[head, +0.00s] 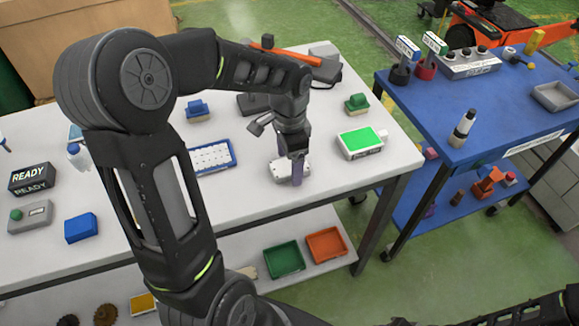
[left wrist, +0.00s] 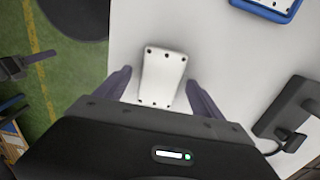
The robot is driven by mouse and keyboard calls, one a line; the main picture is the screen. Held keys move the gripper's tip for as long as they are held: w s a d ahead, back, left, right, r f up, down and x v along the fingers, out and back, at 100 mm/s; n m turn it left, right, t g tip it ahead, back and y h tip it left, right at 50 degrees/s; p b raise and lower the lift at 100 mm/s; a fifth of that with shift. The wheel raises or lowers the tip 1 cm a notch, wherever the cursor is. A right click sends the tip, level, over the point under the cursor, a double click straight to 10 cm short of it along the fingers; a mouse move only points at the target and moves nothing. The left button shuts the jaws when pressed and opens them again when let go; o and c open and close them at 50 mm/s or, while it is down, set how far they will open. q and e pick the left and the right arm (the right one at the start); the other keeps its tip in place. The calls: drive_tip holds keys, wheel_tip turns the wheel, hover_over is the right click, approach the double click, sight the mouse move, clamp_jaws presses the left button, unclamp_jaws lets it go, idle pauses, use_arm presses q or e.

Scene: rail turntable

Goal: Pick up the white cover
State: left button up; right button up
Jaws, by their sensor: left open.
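The white cover (left wrist: 162,77) is a flat white plate with small dark holes along its edges. It lies on the white tabletop, and in the left wrist view it sits between the two fingers of my left gripper (left wrist: 157,92). The fingers stand apart on either side of it, with a gap showing on each side. In the head view the cover (head: 278,170) is partly hidden behind the fingers of my left gripper (head: 296,172). Whether the fingertips touch the table is not clear. My right gripper cannot be seen; only a dark part of me shows at the bottom right.
A blue tray with a white perforated panel (head: 213,157) lies left of the cover. A device with a green screen (head: 361,142) lies to the right. A READY box (head: 32,179) and a blue block (head: 80,228) stand at left. A blue cart (head: 487,110) stands beyond.

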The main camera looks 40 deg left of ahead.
sight(290, 165)
use_arm(q)
clamp_jaws()
idle(0.9)
drive_tip(key=shift+r, duration=0.1)
wheel_tip(290, 165, up, 10)
drive_tip(key=shift+b, duration=0.4)
idle(0.6)
